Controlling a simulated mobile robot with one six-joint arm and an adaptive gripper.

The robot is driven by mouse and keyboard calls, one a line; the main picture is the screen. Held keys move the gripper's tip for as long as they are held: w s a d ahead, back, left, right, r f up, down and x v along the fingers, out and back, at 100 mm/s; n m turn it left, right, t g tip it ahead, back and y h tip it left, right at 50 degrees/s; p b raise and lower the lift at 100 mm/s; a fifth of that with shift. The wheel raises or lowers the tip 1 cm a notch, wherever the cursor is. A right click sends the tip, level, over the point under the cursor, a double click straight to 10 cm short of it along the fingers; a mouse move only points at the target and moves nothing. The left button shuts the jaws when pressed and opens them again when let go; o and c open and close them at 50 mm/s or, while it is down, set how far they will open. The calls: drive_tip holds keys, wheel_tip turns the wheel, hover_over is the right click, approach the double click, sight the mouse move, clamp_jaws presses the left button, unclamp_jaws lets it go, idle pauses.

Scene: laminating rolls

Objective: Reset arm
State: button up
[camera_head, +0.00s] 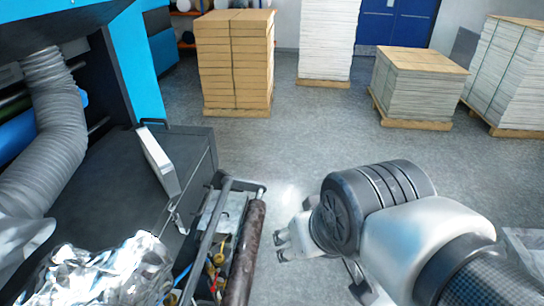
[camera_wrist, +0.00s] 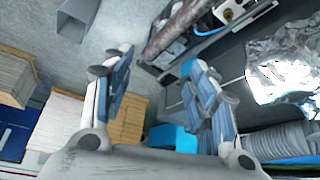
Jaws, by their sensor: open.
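My gripper (camera_head: 283,243) hangs over the grey floor in the head view, just right of the cart with the dark roller. Much of it is hidden behind my own wrist. In the wrist view its two fingers (camera_wrist: 160,62) are spread wide apart. Nothing is between them, and the gripper is empty.
A dark roller (camera_head: 246,255) lies along the cart beside a tray of cables and fittings. A blue and black machine (camera_head: 150,170) with a grey hose (camera_head: 60,110) and crumpled foil (camera_head: 100,270) stands left. Stacks on pallets (camera_head: 235,60) stand behind. The middle floor is clear.

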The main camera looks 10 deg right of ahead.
drive_tip(key=s+d+f+g, duration=0.1)
drive_tip(key=s+f, duration=0.1)
drive_tip(key=s, duration=0.4)
drive_tip(key=shift+s+m, duration=0.15)
drive_tip(key=shift+m, duration=0.15)
drive_tip(key=shift+f, duration=0.15)
wheel_tip(320, 180, down, 21)
drive_tip(key=b, duration=2.1)
drive_tip(key=shift+c, duration=0.4)
